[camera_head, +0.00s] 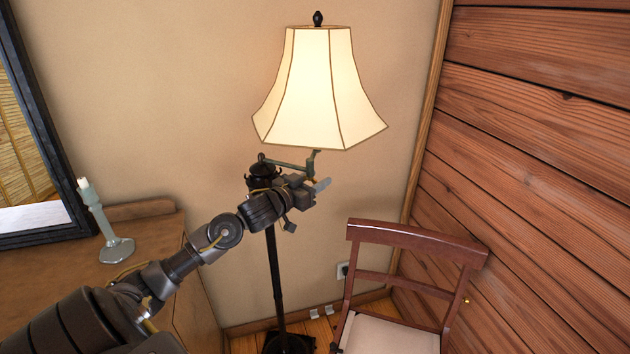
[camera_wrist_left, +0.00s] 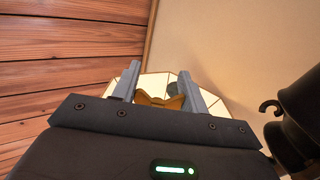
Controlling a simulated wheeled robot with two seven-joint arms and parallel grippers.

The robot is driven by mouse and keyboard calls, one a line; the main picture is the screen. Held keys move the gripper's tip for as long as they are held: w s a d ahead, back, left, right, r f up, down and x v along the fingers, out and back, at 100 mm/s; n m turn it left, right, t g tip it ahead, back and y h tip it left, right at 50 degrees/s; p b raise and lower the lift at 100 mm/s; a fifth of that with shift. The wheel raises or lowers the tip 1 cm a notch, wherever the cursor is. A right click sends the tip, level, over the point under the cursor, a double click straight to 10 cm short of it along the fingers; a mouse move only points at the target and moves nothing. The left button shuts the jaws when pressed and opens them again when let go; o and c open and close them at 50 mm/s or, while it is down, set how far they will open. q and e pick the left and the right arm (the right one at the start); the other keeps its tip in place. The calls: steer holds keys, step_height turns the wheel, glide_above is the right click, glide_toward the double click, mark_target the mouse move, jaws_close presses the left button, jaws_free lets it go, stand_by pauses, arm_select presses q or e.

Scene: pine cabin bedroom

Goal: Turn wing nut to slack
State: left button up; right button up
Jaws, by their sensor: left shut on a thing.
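The floor lamp (camera_head: 272,265) stands by the wall, with a lit cream shade (camera_head: 312,90) on a bent arm (camera_head: 284,165). My left gripper (camera_head: 314,187) is at the end of that arm, just below the shade. In the left wrist view, the brass-coloured wing nut (camera_wrist_left: 160,101) lies between the two grey fingers of my left gripper (camera_wrist_left: 158,82), which is shut on it. In the head view the gripper mostly hides the wing nut. My right gripper is in neither view.
A wooden chair (camera_head: 414,238) stands right of the lamp, near the plank wall (camera_head: 530,130). A wooden dresser (camera_head: 150,235) with a candlestick (camera_head: 105,222) and a dark-framed mirror (camera_head: 50,130) is at the left. A dark hooked part (camera_wrist_left: 300,115) shows right of the gripper in the wrist view.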

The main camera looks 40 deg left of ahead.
arm_select(q)
steer(key=shift+r+m+h+p, duration=0.25)
steer(key=shift+m+h+p, duration=0.15)
steer(key=shift+h+p, duration=0.4)
steer(key=shift+d+f+m+h+p, duration=0.1)
steer(key=shift+f+m+h+p, duration=0.05)
steer(key=shift+m+h+p, duration=0.2)
steer(key=shift+f, duration=0.1)
steer(key=o, duration=1)
steer(key=shift+s+a+b, duration=0.35)
steer(key=shift+s+b, duration=0.15)
steer(key=shift+s, duration=1.25)
steer(key=shift+s+a+b, duration=0.4)
steer(key=shift+s+b, duration=0.1)
steer(key=shift+s, duration=1.3)
steer(key=shift+s+a+b, duration=0.35)
steer(key=shift+s+b, duration=0.15)
steer(key=shift+s, duration=1.25)
